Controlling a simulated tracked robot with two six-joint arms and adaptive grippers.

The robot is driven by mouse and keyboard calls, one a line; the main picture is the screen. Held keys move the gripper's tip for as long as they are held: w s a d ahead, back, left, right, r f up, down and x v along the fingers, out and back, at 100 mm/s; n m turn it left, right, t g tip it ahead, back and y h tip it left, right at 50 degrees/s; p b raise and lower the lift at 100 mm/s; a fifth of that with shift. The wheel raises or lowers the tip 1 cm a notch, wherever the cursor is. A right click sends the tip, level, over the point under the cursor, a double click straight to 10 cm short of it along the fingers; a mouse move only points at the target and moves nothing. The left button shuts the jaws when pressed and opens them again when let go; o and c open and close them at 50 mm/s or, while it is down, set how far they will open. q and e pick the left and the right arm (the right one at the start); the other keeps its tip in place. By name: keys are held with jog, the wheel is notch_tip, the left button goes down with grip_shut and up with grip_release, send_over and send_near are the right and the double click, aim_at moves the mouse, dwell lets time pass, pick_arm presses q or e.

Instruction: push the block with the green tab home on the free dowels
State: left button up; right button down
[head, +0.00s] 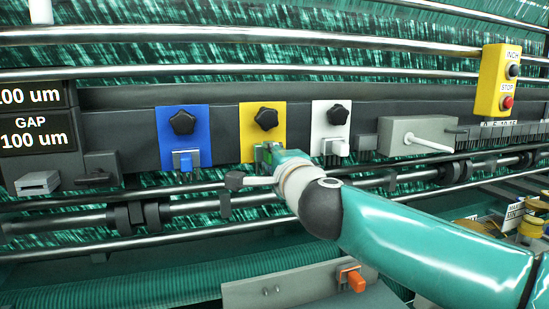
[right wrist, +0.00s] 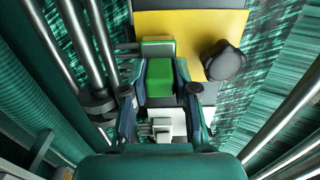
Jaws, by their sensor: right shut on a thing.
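The block with the green tab (right wrist: 158,76) sits between the two fingers of my right gripper (right wrist: 160,95), which is shut on it. In the head view the green tab (head: 265,153) shows at the lower end of the yellow plate (head: 262,130), beside my right gripper (head: 270,158). In the right wrist view the block lies against or close to the edge of the yellow plate (right wrist: 175,24); I cannot tell if there is a gap. My left gripper is not in view.
A blue plate (head: 171,142) with a blue block and a white plate (head: 330,115) with a white block flank the yellow one. Each has a black star knob. Steel rods run below. A yellow stop box (head: 497,82) hangs right. A bracket with an orange piece (head: 353,279) is below.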

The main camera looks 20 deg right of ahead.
jog(key=shift+w, duration=0.3)
jog(key=c, duration=0.8)
grip_release()
jog(key=s, duration=1.2)
jog(key=shift+d, duration=0.2)
jog(key=shift+f, duration=0.1)
